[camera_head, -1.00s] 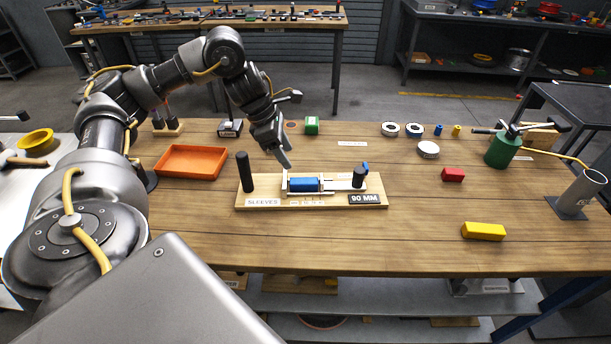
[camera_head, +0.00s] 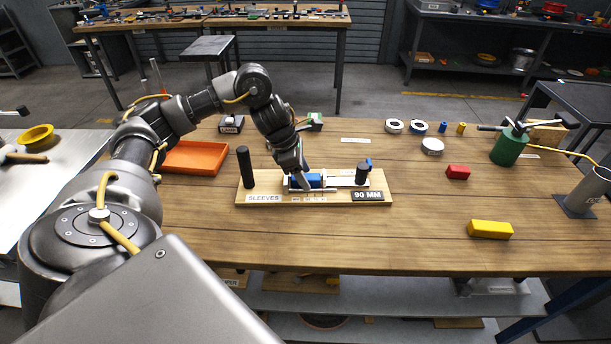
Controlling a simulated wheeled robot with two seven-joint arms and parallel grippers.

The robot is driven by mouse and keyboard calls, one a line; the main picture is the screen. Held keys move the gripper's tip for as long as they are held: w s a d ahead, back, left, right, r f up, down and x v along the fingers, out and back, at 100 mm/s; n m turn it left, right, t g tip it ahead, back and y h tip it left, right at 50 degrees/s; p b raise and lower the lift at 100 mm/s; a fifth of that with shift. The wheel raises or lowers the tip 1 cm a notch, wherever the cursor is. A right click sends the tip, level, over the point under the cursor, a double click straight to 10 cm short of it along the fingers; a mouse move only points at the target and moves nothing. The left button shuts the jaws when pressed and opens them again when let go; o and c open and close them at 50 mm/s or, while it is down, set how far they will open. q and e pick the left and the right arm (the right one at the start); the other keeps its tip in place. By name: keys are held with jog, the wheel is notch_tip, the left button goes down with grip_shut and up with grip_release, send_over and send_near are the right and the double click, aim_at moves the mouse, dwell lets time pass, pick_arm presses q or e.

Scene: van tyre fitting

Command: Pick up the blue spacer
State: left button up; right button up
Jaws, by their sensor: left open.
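A blue cylindrical spacer (camera_head: 313,181) lies on its side in the fixture on a wooden board (camera_head: 225,200) labelled SLEEVES and 90 MM. My left gripper (camera_head: 303,185) is open and reaches down over the left part of this spacer, hiding some of it. I cannot tell whether the fingers touch it. A smaller blue cylinder (camera_head: 442,127) stands upright at the back right of the table, well apart from the gripper. My right gripper is not in view.
A black post (camera_head: 245,167) rises from the board left of the gripper, and a shorter black knob (camera_head: 362,172) stands to the right. An orange tray (camera_head: 196,158) lies to the left. Red (camera_head: 458,172) and yellow (camera_head: 490,229) blocks lie right. The table's front middle is clear.

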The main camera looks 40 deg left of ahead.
aim_at(311, 176)
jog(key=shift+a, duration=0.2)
pick_arm(q)
jog(key=c, duration=1.1)
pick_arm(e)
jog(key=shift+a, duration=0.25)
pick_arm(q)
jog(key=shift+r, duration=0.15)
jog(key=shift+r, duration=0.25)
notch_tip(311, 176, up, 3)
jog(key=shift+p, duration=0.5)
jog(key=s+r, duration=0.3)
jog(key=s, duration=0.1)
jog(key=s+d+r+p, duration=0.1)
jog(key=s+r, duration=0.2)
jog(key=s, duration=0.2)
jog(key=s+d+r, duration=0.1)
jog(key=s+r, duration=0.2)
jog(key=s, duration=0.1)
jog(key=shift+s+d+r+p, duration=0.15)
jog(key=shift+s+p, duration=0.25)
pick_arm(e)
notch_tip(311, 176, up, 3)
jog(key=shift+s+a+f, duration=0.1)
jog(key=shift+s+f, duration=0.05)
